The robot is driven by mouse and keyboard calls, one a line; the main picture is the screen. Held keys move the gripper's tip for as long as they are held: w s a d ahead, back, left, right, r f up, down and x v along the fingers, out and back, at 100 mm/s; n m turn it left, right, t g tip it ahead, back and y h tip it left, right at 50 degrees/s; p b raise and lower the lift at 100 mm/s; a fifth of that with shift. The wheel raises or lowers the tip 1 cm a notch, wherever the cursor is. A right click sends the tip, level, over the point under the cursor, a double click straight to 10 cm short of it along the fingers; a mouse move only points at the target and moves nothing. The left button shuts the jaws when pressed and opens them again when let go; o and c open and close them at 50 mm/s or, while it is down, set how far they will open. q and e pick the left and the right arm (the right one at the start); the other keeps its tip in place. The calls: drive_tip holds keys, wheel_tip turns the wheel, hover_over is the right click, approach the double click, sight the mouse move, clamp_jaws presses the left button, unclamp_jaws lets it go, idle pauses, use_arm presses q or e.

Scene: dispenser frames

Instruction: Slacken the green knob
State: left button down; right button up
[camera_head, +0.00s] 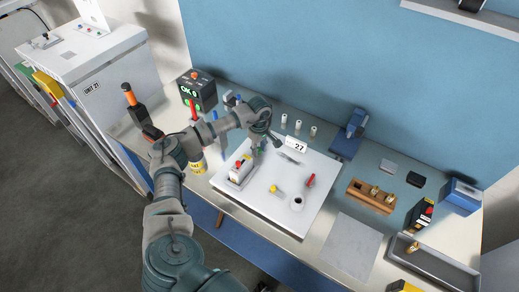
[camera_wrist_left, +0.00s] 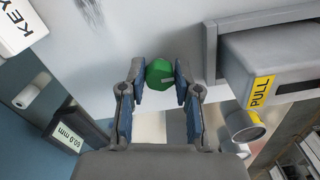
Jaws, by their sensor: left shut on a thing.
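The green knob (camera_wrist_left: 160,73) shows in the left wrist view as a faceted green piece on a pale surface, between the fingertips of my left gripper (camera_wrist_left: 158,82). The blue finger pads are on either side of it, and the gripper is shut on it. In the head view my left gripper (camera_head: 259,146) reaches down over the white board (camera_head: 268,205), and I cannot make out the knob there. My right gripper is not in view.
A grey drawer-like block with a yellow PULL label (camera_wrist_left: 259,91) stands close to the right finger. A 60.0 mm display (camera_wrist_left: 68,137) is at lower left.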

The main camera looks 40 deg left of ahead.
sight(259, 148)
use_arm(q)
drive_tip(key=shift+w+a+r, duration=0.15)
drive_tip(key=shift+r, duration=0.05)
drive_tip(key=c, duration=0.9)
unclamp_jaws()
drive_tip(key=shift+o, duration=0.4)
drive_tip(key=shift+a+f, duration=0.1)
drive_tip(key=shift+f, duration=0.1)
drive_tip(key=shift+r, duration=0.3)
wheel_tip(259, 148, up, 11)
drive_tip(key=shift+r, duration=0.15)
